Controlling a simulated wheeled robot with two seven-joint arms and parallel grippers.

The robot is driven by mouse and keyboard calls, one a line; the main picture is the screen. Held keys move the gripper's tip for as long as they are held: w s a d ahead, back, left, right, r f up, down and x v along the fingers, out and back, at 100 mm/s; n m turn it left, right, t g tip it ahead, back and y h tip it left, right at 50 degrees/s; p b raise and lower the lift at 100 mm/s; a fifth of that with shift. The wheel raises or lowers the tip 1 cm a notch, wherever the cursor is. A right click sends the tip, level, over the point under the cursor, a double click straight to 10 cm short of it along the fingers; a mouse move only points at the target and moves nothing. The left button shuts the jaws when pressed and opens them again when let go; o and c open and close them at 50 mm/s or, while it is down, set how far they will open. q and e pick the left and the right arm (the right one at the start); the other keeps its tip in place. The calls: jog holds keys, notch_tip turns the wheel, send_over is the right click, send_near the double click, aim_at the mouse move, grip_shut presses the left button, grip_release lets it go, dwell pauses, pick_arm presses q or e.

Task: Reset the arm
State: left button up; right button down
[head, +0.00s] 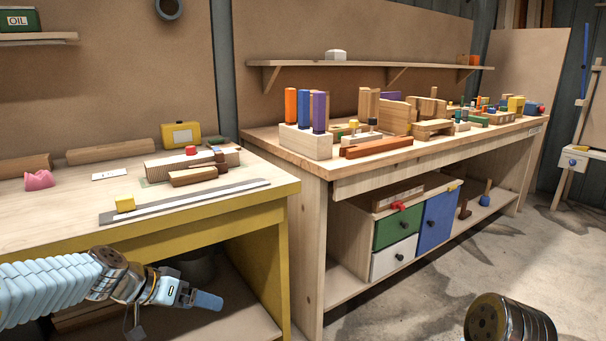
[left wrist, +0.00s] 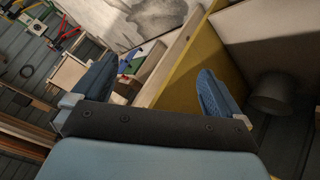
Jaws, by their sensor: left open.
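My left arm comes in from the left in the head view. Its gripper (head: 198,298) is in front of the yellow-edged workbench (head: 180,226), below the level of its top, and points to the right. In the left wrist view the two blue fingers of the left gripper (left wrist: 155,90) are spread apart with nothing between them. Part of my right arm shows at the bottom right of the head view, but its gripper is out of the picture.
A second bench (head: 322,172) with coloured blocks stands to the right, with green, white and blue compartment fronts below. Open concrete floor (head: 430,300) lies in front. A dark bucket (left wrist: 272,92) sits under the yellow bench.

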pick_arm(q)
jog(key=s+d+f+n+g+y, duration=0.1)
jog(key=s+d+f, duration=0.15)
jog(key=f, duration=0.65)
jog(key=s+d+f+n+g+y, duration=0.1)
jog(key=s+f, duration=0.2)
jog(key=f, duration=0.5)
jog(key=s+d+f+n+g+y, duration=0.1)
jog(key=s+d+f+n, duration=0.1)
jog(key=f, duration=0.7)
jog(key=s+d+f+g, duration=0.1)
jog(key=s+d+f, duration=0.2)
jog(key=s+f, duration=0.2)
jog(key=s+d+f+n+g, duration=0.1)
jog(key=s+d+f, duration=0.2)
jog(key=s+f, duration=0.3)
jog(key=s, duration=0.4)
jog(key=shift+s+d+f, duration=0.2)
jog(key=shift+s+d, duration=0.1)
